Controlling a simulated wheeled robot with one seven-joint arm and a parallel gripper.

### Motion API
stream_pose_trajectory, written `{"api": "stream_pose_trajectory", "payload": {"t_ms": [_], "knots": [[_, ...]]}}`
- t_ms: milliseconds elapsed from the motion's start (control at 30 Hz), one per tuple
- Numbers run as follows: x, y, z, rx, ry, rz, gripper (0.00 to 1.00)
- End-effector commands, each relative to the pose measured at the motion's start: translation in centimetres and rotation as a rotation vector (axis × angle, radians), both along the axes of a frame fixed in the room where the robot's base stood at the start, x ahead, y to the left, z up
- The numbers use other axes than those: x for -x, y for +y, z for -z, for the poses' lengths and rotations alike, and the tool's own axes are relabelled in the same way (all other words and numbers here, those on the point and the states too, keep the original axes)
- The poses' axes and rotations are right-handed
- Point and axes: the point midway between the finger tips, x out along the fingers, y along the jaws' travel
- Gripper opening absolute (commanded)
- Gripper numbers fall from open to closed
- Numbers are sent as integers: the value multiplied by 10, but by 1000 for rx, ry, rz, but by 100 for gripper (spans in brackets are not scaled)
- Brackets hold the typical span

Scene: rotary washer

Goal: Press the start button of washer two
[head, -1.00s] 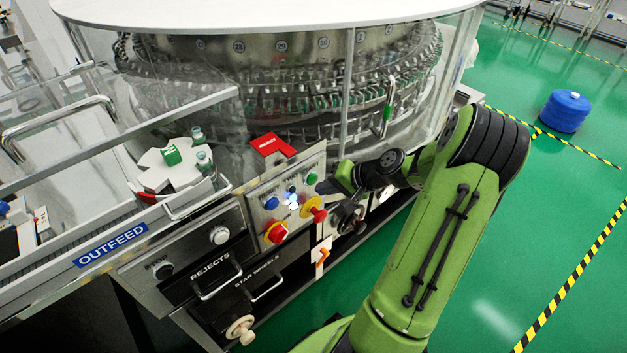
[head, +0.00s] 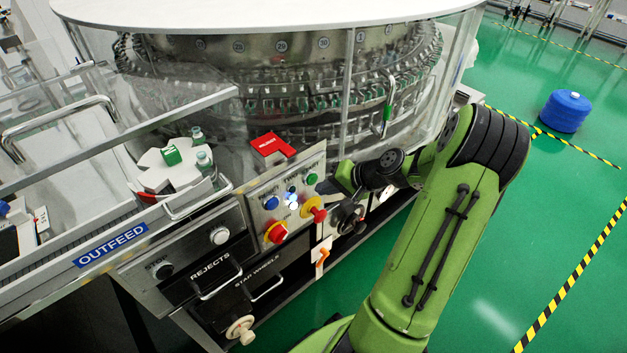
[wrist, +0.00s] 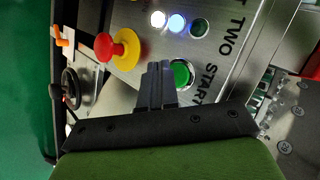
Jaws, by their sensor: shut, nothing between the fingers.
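The green start button (wrist: 182,73) sits in a bright ring beside the word START in the wrist view, with TWO above it on the same steel panel. In the head view the green button (head: 311,178) is at the panel's upper right. My gripper (wrist: 158,68) is shut and empty. Its fingertips point at the panel and appear just left of the button in the wrist view, partly overlapping its edge. I cannot tell whether they touch it. In the head view my gripper (head: 326,187) is right beside the button, mostly seen from behind.
A red mushroom knob on a yellow base (wrist: 112,47) is close to the fingers. Small lamps (wrist: 177,22), two of them lit, line the panel. A second red-and-yellow knob (head: 276,231), a blue button (head: 271,203) and a black handwheel (head: 347,216) are nearby. A red sign (head: 272,145) stands above.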

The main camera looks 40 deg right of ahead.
Motion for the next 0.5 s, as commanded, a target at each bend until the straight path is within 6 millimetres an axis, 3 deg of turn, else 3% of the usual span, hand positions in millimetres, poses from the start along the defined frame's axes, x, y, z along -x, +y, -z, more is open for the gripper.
{"api": "stream_pose_trajectory", "payload": {"t_ms": [500], "knots": [[-6,0,-1,1,0,-2,0]]}}
